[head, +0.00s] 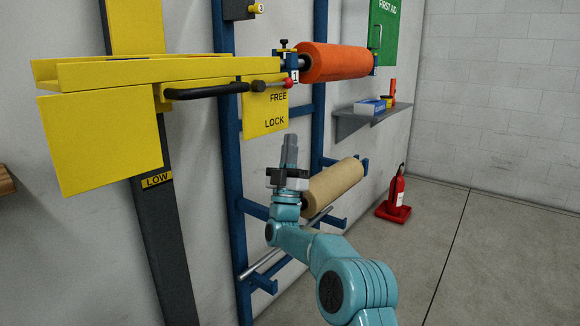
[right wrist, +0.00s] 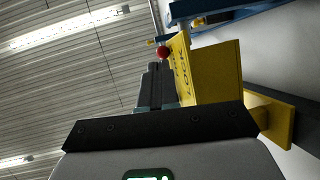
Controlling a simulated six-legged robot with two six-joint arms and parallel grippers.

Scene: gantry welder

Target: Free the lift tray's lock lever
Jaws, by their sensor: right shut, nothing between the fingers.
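The yellow lift tray (head: 150,70) is on the dark post at the left. Its lock lever (head: 270,85) has a red knob (head: 287,83) and points right, roughly level, just above the word FREE on the yellow label plate (head: 262,112). The word LOCK is lower on that plate. In the right wrist view, the knob (right wrist: 163,52) shows just beyond the shut fingertips (right wrist: 157,68). My left gripper is not in view.
A black handle (head: 205,92) is under the tray. A blue rack (head: 228,180) holds an orange roll (head: 335,62) and a tan roll (head: 335,185) near my right arm. A grey shelf (head: 372,120) and a red extinguisher (head: 397,190) are farther right. The floor at right is clear.

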